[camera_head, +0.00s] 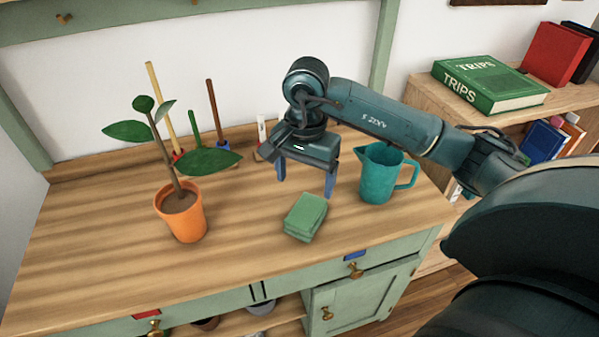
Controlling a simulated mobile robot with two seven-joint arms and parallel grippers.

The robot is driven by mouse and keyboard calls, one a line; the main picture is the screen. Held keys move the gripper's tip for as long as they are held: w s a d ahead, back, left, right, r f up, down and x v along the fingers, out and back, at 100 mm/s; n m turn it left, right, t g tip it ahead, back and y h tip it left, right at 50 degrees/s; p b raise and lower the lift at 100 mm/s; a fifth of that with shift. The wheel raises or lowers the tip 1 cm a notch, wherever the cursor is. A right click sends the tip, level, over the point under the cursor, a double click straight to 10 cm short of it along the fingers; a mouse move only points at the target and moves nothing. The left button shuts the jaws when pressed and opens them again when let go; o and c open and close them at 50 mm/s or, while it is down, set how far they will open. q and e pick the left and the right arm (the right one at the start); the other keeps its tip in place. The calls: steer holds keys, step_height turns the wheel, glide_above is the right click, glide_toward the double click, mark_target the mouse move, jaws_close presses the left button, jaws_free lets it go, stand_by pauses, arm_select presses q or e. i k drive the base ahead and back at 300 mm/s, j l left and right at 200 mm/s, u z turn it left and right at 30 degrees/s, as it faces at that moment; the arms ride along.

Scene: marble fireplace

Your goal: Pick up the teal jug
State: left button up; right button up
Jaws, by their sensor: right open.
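The teal jug (378,178) stands upright on the right part of the wooden worktop, its spout to the left and its handle to the right. My right gripper (304,194) is open and empty, with its blue fingers pointing down. It is to the left of the jug, apart from it, and appears above the worktop behind the green sponges. My right arm reaches in from the right and passes over the jug's upper right side. My left gripper is not in view.
A stack of green sponges (305,217) lies just in front of my right gripper. A potted plant (184,217) stands to the left. Upright sticks stand along the back. A shelf with a green book (490,86) is at the right. The front left worktop (100,270) is clear.

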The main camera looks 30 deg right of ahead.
mark_target(382, 163)
steer(key=k, duration=1)
